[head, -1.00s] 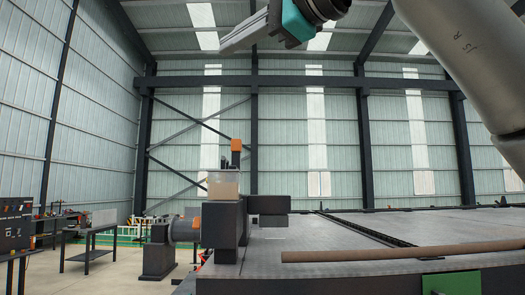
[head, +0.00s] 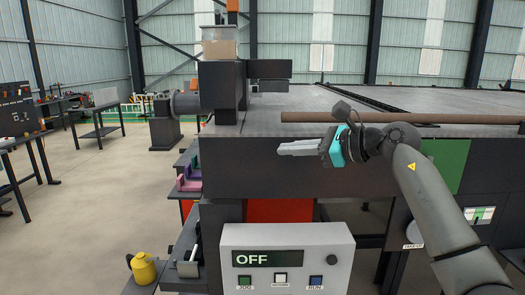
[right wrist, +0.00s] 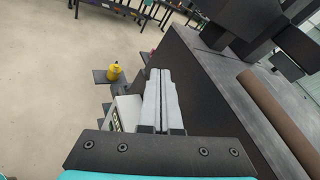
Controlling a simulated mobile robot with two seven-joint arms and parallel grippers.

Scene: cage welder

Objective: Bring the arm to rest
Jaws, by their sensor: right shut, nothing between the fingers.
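My right gripper (head: 284,149) is in front of the machine table's dark front face in the head view, pointing left. Its fingers are together and hold nothing. In the right wrist view the two grey fingers (right wrist: 162,90) lie side by side with nothing between them. The right arm comes in from the lower right of the head view. The left gripper is not in view.
The machine table (head: 300,178) has a brown bar (head: 400,118) along its front edge. A control box (head: 287,260) reading OFF stands low in front. A yellow can (head: 143,269) sits at lower left. Open floor (head: 90,200) lies left, with workbenches (head: 97,131) behind.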

